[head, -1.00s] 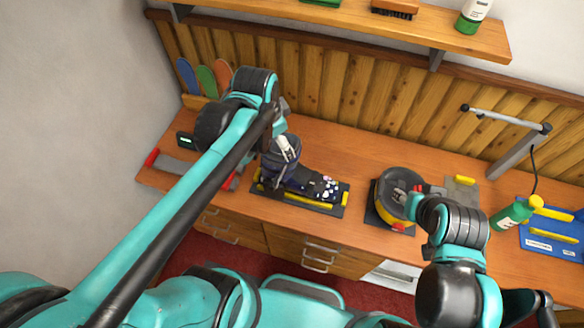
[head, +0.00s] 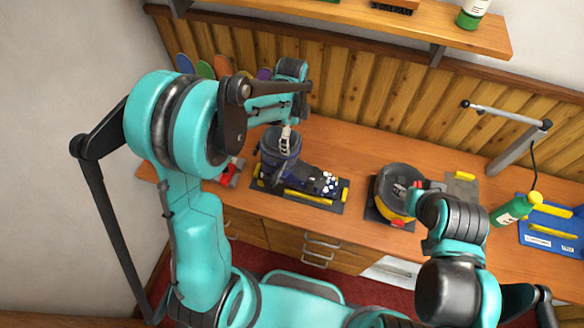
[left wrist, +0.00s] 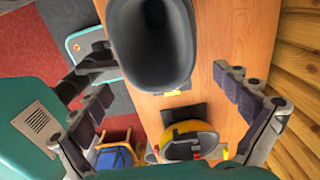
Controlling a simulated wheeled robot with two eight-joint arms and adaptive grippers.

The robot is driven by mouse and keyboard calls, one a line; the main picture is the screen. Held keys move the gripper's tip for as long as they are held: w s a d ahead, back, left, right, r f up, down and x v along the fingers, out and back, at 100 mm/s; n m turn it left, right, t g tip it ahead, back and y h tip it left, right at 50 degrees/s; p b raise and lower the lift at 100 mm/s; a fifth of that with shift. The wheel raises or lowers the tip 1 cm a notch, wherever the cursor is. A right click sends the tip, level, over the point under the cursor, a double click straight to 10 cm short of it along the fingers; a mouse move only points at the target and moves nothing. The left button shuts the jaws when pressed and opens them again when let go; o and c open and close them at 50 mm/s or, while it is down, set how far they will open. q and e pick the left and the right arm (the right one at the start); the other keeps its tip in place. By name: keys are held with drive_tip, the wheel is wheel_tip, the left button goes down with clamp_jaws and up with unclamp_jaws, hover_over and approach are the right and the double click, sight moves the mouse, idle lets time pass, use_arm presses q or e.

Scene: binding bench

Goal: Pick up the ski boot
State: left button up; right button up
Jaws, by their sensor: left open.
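The ski boot (head: 281,152) is dark blue with a grey cuff and stands upright on a dark mat on the bench, its toe to the right. In the left wrist view its open dark cuff (left wrist: 152,40) shows at the top, between the two fingers. My left gripper (head: 286,138) is open just above and at the back of the cuff, with no clear contact visible. In the left wrist view the gripper (left wrist: 162,82) has its padded fingers spread wide. My right gripper (head: 404,190) is by a dark bowl; its jaws are too small to read.
The dark bowl (head: 392,177) with a yellow base stands right of the boot. A green bottle (head: 512,212) and a blue tray (head: 560,238) lie further right. A grey bar on a post (head: 522,150) rises near the wood-panelled wall. A shelf (head: 450,37) runs above.

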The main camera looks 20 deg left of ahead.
use_arm(q)
drive_tip(key=shift+f, duration=0.95)
drive_tip(key=c, duration=1.6)
drive_tip(key=shift+r, duration=0.1)
